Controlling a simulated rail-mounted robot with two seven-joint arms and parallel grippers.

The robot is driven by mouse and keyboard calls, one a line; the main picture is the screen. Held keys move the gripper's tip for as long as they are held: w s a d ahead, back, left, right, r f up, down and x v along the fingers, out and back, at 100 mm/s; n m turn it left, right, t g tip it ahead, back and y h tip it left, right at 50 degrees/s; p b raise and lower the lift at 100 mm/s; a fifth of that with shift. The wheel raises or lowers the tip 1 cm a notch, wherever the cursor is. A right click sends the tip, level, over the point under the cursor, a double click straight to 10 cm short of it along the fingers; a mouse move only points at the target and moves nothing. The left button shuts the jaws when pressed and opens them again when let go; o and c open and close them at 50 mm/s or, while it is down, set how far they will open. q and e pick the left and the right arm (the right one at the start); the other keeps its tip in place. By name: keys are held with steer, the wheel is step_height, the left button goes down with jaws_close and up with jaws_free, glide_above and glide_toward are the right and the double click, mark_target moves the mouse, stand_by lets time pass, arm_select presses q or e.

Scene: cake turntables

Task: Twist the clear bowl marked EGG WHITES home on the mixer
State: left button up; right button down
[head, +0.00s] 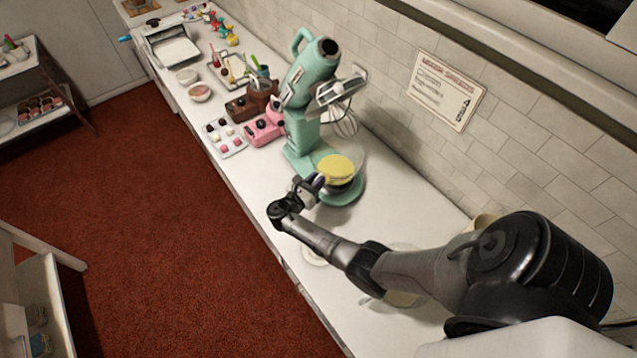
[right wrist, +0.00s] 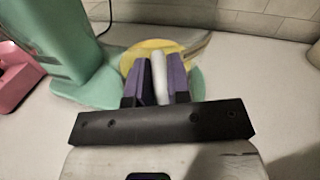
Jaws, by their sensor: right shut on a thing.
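The mint-green mixer (head: 301,110) stands on the counter with its head tilted up and its whisk (head: 344,123) hanging clear above. A clear bowl (head: 340,182) with yellow contents sits on the mixer's round base (head: 345,197). No marking on it can be read. My right gripper (head: 312,186) is at the bowl's near left side. In the right wrist view, its purple fingers (right wrist: 161,80) are shut on a pale upright handle (right wrist: 160,78) in front of the yellow contents. Whether the bowl is locked in the base cannot be seen. My left gripper is out of view.
Pale dishes, partly hidden by my right arm, lie on the counter (head: 262,200) at the front right. A pink appliance (head: 264,130), a brown one (head: 243,106) and a tray of sweets (head: 225,137) stand left of the mixer. A tiled wall runs behind.

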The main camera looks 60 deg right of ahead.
steer(key=shift+w, duration=0.15)
stand_by(0.3)
steer(key=shift+w+d+f+m+g+y+b, duration=0.15)
steer(key=shift+w+m+g+b, duration=0.25)
steer(key=shift+g+b, duration=0.2)
steer(key=shift+w+a+r+m+g+y+b, duration=0.15)
steer(key=shift+w+m+g+b, duration=0.1)
steer(key=shift+m+g+b, duration=0.25)
steer(key=shift+d, duration=0.1)
steer(key=shift+w+d+m+g+y+b, duration=0.2)
steer(key=shift+w+m+g+y+b, duration=0.35)
steer(key=shift+g+b, duration=0.7)
steer(key=shift+w, duration=0.2)
